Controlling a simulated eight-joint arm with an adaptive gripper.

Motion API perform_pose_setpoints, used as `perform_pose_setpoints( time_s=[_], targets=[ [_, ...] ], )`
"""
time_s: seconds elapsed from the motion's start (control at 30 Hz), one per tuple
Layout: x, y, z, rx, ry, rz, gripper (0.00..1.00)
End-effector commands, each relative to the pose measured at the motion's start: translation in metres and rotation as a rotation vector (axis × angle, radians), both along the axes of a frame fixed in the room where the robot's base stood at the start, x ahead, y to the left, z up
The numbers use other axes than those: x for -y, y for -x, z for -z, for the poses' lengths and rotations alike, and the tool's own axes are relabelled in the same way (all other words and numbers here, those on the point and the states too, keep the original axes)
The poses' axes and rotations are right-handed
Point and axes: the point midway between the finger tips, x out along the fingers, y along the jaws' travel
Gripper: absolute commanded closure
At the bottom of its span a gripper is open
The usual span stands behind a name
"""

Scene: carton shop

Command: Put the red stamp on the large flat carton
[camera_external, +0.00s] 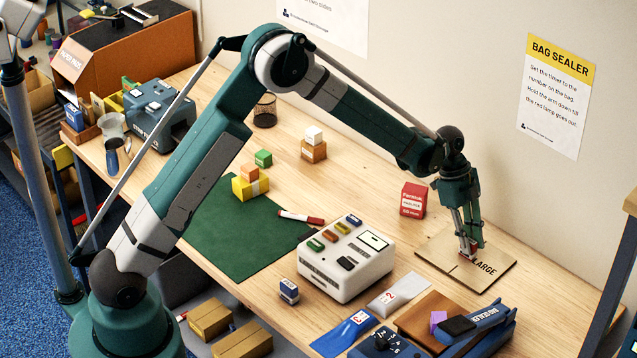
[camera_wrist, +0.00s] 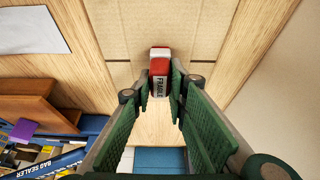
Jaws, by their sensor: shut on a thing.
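The large flat carton (camera_external: 441,257) lies on the wooden table at the right, with "LARGE" printed on it. It also fills the top middle of the wrist view (camera_wrist: 135,40). My gripper (camera_external: 468,252) points down over the carton and is shut on the red stamp (camera_wrist: 160,60). The stamp has a red end and a white band reading "FRAGILE". In the external view the stamp (camera_external: 471,248) shows small and red between the fingertips, at or just above the carton's surface. I cannot tell whether it touches.
A red box (camera_external: 413,200) stands behind the carton. A white machine with coloured buttons (camera_external: 347,262) is to the left. The blue bag sealer (camera_external: 482,325) and a brown block (camera_external: 428,316) are in front. A small blue-and-white stamp (camera_external: 289,291) stands near the front edge. A green mat (camera_external: 235,230) lies farther left.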

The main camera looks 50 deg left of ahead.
Motion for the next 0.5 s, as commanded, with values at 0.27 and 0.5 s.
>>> perform_pose_setpoints(
  time_s=[0.27, 0.5],
  targets=[
    [0.0, -0.0001, 0.003, 0.0, 0.0, 0.0, 0.72],
    [0.0, -0.0001, 0.0028, 0.0, 0.0, 0.0, 0.69]
  ],
)
